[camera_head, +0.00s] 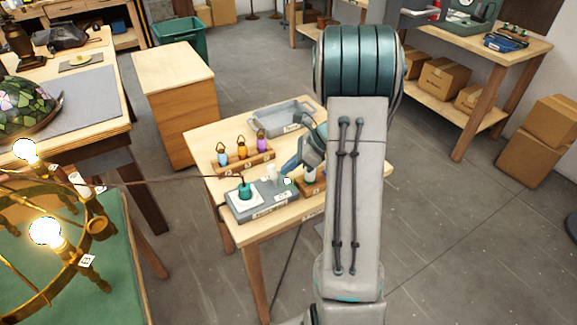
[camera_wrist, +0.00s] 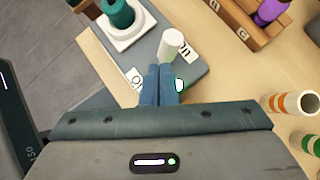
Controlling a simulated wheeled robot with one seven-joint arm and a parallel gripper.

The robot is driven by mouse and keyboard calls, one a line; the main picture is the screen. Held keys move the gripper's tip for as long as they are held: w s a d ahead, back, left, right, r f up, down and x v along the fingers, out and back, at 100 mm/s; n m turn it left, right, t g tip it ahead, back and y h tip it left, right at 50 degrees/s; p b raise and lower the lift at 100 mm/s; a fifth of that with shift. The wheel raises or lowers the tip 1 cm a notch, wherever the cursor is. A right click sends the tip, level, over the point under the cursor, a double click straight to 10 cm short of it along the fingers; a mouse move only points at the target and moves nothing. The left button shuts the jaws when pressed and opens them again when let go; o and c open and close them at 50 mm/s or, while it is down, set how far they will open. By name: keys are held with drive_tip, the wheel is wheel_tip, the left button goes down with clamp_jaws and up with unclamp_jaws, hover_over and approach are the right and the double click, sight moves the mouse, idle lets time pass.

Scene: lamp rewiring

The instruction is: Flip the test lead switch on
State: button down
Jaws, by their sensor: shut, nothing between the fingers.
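The grey test lead box (camera_head: 262,203) stands on the light wooden table, and it fills the upper middle of the wrist view (camera_wrist: 185,72). Its white switch lever (camera_wrist: 172,42) leans beside the "On" label (camera_wrist: 187,50). The other label, partly hidden, is to the left (camera_wrist: 133,80).
A teal plug (camera_head: 245,190) sits in a white socket on the box, with a cable running left to the lamp ring. Two bulbs (camera_head: 45,231) glow there. A rack with coloured items (camera_head: 242,150) and a grey tray (camera_head: 282,117) stand behind. Striped cylinders (camera_wrist: 294,103) are right.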

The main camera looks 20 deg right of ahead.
drive_tip(key=shift+r, duration=0.45)
drive_tip(key=shift+d, duration=0.1)
drive_tip(key=w+d+v, duration=0.1)
drive_tip(key=v, duration=1.2)
drive_tip(key=shift+w+d+f, duration=0.15)
drive_tip(key=shift+f, duration=0.2)
